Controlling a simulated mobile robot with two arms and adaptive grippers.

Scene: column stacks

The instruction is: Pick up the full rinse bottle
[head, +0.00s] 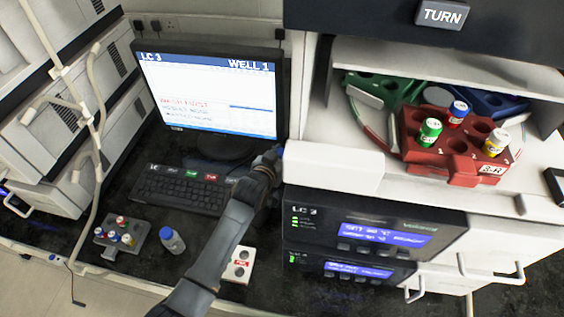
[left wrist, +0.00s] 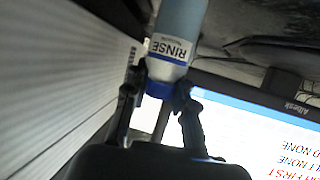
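In the left wrist view, a pale blue bottle with a blue cap and a white label reading RINSE (left wrist: 178,40) is between the fingers of my left gripper (left wrist: 160,88). The fingers sit on either side of the cap and appear closed on it. In the head view my left gripper (head: 272,160) is beside the monitor's lower right corner, at the edge of the white housing. Only a bit of blue (head: 281,150) shows there; the bottle body is hidden. I cannot tell whether the bottle is off the bench. My right gripper is not in view.
Another blue-capped bottle (head: 172,241) stands on the dark bench near a grey rack (head: 120,236) of small vials. The keyboard (head: 178,193), monitor (head: 215,95) and a white holder (head: 238,265) are close to my arm. A red rack (head: 455,150) with vials sits on the carousel.

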